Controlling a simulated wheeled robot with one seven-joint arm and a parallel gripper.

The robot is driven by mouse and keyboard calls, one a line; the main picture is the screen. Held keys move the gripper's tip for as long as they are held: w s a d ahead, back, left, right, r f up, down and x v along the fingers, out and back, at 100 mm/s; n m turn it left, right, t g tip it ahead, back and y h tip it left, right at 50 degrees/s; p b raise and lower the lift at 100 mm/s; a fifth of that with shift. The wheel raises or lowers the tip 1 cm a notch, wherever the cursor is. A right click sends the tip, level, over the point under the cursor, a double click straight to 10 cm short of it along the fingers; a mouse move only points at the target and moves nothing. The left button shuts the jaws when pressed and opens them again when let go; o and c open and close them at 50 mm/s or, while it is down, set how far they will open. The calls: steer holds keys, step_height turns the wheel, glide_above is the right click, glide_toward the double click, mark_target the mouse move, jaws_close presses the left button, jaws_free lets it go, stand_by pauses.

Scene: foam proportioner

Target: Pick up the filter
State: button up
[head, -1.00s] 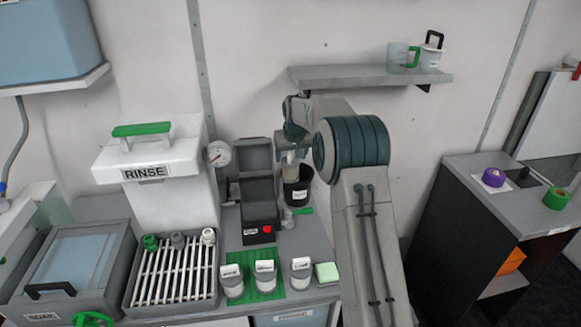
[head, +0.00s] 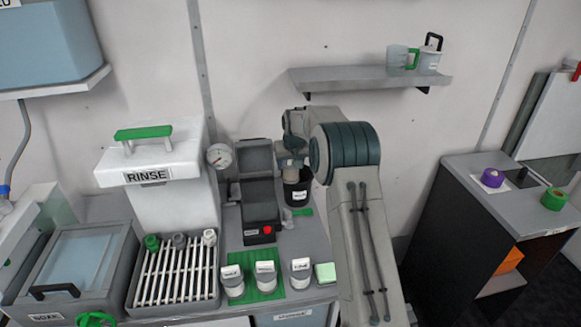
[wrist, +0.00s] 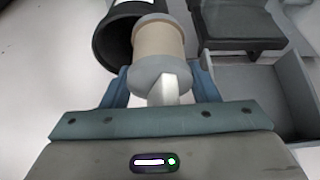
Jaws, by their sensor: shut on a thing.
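The filter (wrist: 158,42) is a tan cylinder with a grey end cap and a pale handle, seen close up in the wrist view. My gripper (wrist: 160,86) is shut on it, with blue fingers on both sides of the grey cap. The filter is beside or over the mouth of a black cup (wrist: 112,38); I cannot tell whether part of it is inside. In the head view my gripper (head: 292,156) is above the black cup (head: 297,194), partly hidden by my arm.
A dark machine with a red button (head: 262,215) stands left of the cup. A green-handled item (head: 300,212) lies in front of it. Several labelled jars (head: 265,277) and a slatted rack (head: 175,272) stand nearer. A wall shelf (head: 360,77) holds two cups above.

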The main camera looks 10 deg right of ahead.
steer(key=shift+r, duration=0.15)
steer(key=shift+r, duration=0.3)
steer(key=r, duration=0.1)
steer(key=r+b, duration=0.2)
steer(key=shift+s+d+r, duration=0.2)
steer(key=shift+d, duration=0.05)
steer(key=s+d+r+b, duration=0.3)
steer(key=s+d+r, duration=0.3)
steer(key=s+d, duration=0.1)
steer(key=shift+s+d+r, duration=0.3)
steer(key=shift+d+r, duration=0.05)
steer(key=shift+d, duration=0.25)
steer(key=shift+w, duration=0.1)
steer(key=w+a+f+p, duration=0.3)
steer(key=w+a+p, duration=0.1)
steer(key=w+p, duration=0.55)
steer(key=s+b+x, duration=0.1)
steer(key=b+x, duration=0.4)
steer(key=x, duration=0.1)
steer(key=shift+f, duration=0.3)
